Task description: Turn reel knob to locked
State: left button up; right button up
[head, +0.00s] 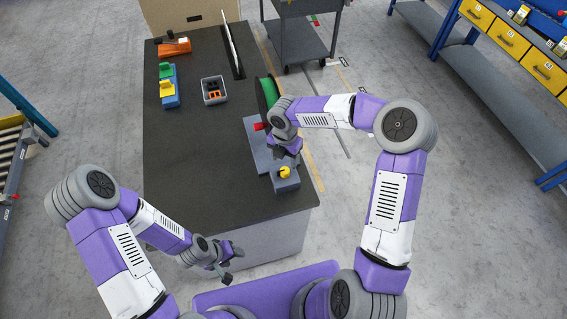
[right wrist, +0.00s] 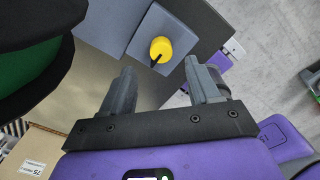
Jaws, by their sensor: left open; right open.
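The yellow reel knob (head: 285,171) sits on a grey-blue box at the front end of the reel stand (head: 256,150). In the right wrist view the knob (right wrist: 160,50) is round and yellow with a dark pointer aimed toward the lower left. My right gripper (head: 293,158) is just behind and above the knob. In the right wrist view its two fingers (right wrist: 165,85) are apart and empty, with the knob ahead of the gap, not between the tips. My left gripper (head: 228,264) is open and empty, low in front of the table. The green reel (head: 268,92) is partly hidden behind my right arm.
The dark table (head: 190,150) is clear at its middle and front left. A grey bin (head: 213,91), a green and blue item (head: 169,88) and an orange tool (head: 174,46) stand toward the back. A red part (head: 259,126) is on the stand beside my right gripper.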

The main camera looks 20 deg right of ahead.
aim_at(285, 170)
notch_tip(285, 170, down, 6)
jog(key=shift+s+f+b, duration=0.15)
jog(key=shift+f+b, duration=0.05)
jog(key=shift+b, duration=0.1)
jog(key=shift+c, duration=0.2)
jog(key=c, duration=1)
